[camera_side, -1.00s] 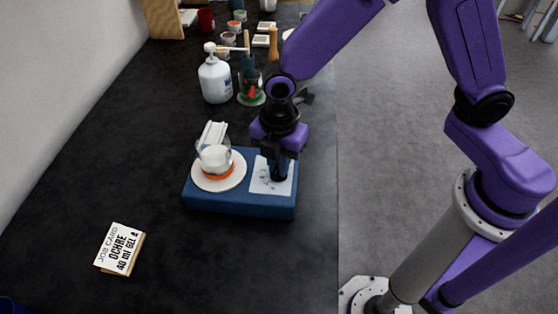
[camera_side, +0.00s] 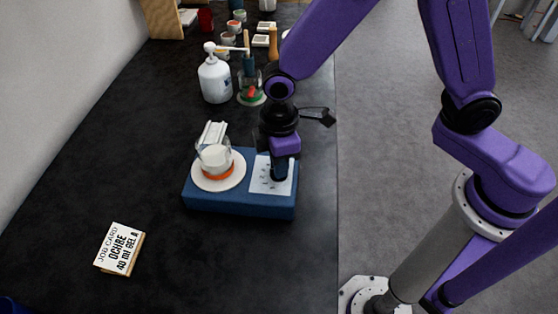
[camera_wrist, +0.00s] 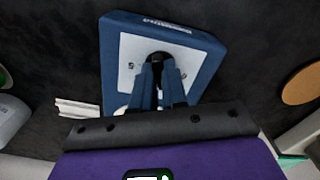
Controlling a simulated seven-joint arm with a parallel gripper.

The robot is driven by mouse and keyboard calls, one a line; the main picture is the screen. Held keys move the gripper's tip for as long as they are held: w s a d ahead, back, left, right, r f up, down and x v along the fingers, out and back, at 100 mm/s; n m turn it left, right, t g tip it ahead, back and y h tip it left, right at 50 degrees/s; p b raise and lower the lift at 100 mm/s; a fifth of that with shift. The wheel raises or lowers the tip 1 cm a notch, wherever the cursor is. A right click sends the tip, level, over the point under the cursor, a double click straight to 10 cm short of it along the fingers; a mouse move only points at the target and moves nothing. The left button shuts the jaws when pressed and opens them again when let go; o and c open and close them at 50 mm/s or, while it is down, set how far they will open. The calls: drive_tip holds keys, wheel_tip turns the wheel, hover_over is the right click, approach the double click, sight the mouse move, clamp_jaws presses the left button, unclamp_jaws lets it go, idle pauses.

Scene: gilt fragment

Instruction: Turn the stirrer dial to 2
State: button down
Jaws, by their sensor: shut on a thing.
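The stirrer is a blue box (camera_side: 240,205) with a round white plate (camera_side: 201,184) on its left and a white dial face (camera_side: 262,188) on its right. A glass beaker (camera_side: 215,157) with white contents and an orange band at its foot stands on the plate. My gripper (camera_side: 279,176) points down over the dial face. In the wrist view its fingers (camera_wrist: 160,72) are shut on the black dial (camera_wrist: 157,57), which they largely cover. Small figures show on the dial face (camera_wrist: 132,47) around it. The number the dial points to cannot be read.
A job card (camera_side: 119,248) lies at the front left. A white pump bottle (camera_side: 214,80) and a glass jar (camera_side: 251,88) stand behind the stirrer. Several small pots and a wooden-handled tool (camera_side: 273,44) are farther back. The table's right edge is close to the stirrer.

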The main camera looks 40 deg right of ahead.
drive_tip(key=shift+m, duration=0.7)
drive_tip(key=c, duration=1.2)
unclamp_jaws()
drive_tip(key=shift+o, duration=0.2)
wheel_tip(320, 180, up, 18)
drive_tip(key=shift+f, duration=0.25)
drive_tip(key=s+d+f, duration=0.3)
drive_tip(key=s+d, duration=0.5)
drive_tip(key=d, duration=0.2)
drive_tip(key=s+d+f, duration=0.3)
drive_tip(key=s+d, duration=0.6)
drive_tip(key=d, duration=0.1)
drive_tip(key=shift+s+f, duration=0.2)
drive_tip(key=shift+s, duration=0.1)
